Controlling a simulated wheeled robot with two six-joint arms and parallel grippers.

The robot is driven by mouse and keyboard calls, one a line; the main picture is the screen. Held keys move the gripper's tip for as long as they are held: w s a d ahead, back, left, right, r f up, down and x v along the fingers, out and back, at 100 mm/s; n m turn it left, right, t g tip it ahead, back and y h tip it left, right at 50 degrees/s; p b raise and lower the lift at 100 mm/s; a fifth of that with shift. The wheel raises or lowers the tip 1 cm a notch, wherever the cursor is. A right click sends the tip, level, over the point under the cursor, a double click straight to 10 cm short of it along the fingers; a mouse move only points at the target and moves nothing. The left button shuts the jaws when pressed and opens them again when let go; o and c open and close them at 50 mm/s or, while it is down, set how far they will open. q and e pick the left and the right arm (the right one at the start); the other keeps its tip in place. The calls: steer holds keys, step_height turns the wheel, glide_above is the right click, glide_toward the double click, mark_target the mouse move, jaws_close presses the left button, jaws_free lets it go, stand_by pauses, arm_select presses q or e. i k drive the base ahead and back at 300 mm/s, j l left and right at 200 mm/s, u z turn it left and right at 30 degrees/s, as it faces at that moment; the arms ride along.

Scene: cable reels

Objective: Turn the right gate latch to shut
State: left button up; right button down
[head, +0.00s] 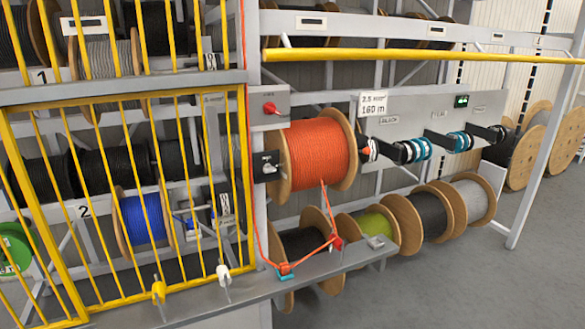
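A yellow barred gate (181,187) stands in front of the shelves at the left. Its frame's right side runs beside the grey post (257,205). Two small handle-like pieces sit low at the gate's bottom rail, a yellow one (158,291) and a white one (222,273). The white one is farther right and looks upright. I cannot tell for sure which piece is the right latch, or whether it is turned to open or shut. Neither of my grippers shows in the head view.
An orange cable reel (318,154) hangs right of the post, below a red knob (270,107). Orange cable runs down to the grey ledge (325,262). A yellow rail (420,56) crosses above. Several reels stand below. Grey floor (455,283) is clear at lower right.

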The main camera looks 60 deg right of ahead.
mark_target(268, 168)
steer(key=z, duration=2.05)
steer(key=i+j, duration=0.05)
steer(key=j, duration=0.05)
